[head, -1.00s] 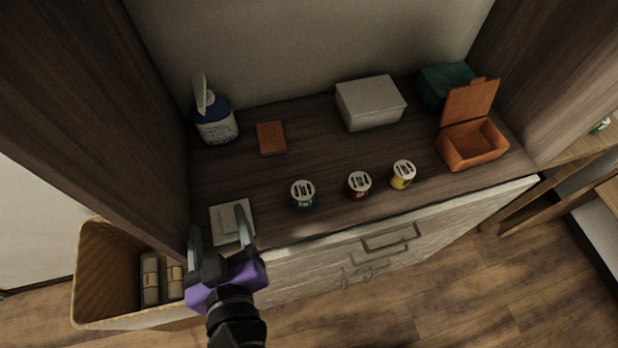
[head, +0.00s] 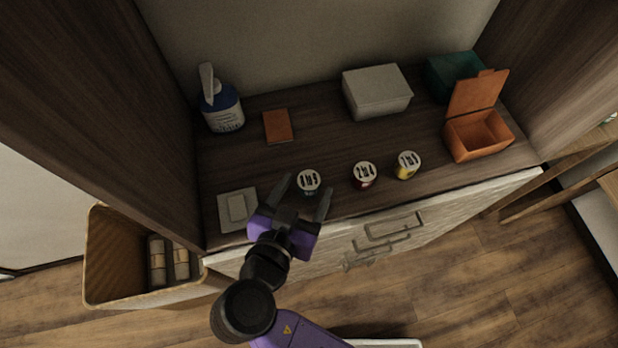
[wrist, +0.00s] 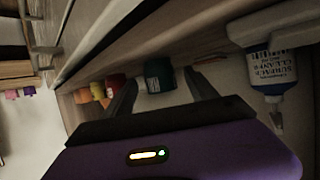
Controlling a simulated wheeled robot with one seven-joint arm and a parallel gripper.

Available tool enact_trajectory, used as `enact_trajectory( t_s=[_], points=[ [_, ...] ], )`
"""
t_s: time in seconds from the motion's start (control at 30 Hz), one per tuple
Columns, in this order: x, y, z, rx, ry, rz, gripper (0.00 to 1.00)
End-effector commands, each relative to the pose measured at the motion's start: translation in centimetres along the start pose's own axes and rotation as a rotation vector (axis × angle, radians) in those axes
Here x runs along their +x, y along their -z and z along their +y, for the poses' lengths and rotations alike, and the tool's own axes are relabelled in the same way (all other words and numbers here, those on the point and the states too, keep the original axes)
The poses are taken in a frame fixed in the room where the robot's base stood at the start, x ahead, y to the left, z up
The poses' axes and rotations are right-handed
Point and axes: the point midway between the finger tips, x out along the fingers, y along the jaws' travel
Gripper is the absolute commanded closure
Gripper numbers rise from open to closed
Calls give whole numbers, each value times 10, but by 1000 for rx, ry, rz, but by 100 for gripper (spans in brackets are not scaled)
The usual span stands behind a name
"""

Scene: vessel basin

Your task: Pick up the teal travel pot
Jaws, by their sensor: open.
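The teal travel pot (head: 308,183) stands upright near the front edge of the counter, the leftmost of three small pots with slotted white lids. My gripper (head: 305,194) is open and empty at the front edge, its fingers pointing at the pot. In the wrist view the teal pot (wrist: 158,76) shows between the two finger tips, and I see no finger touching it. How deep it lies between the fingers I cannot tell.
A red pot (head: 364,175) and a yellow pot (head: 407,165) stand to the right. A white switch-like plate (head: 238,208) lies left. Behind are a blue-white bottle (head: 222,112), an orange-brown block (head: 278,126), a grey box (head: 377,92) and an open orange box (head: 478,134).

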Motion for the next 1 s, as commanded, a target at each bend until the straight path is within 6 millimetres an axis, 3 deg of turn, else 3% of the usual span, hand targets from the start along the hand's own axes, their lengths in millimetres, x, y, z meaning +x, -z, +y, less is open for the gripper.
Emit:
enact_trajectory(
  t_s=[0.2,0.47,0.77,1.0],
  points=[
    [22,1,0,-2,2,0,33],
    [24,0,0,-1,2,0,35],
    [24,0,0,-1,2,0,94],
    [24,0,0,0,2,0,98]
  ],
)
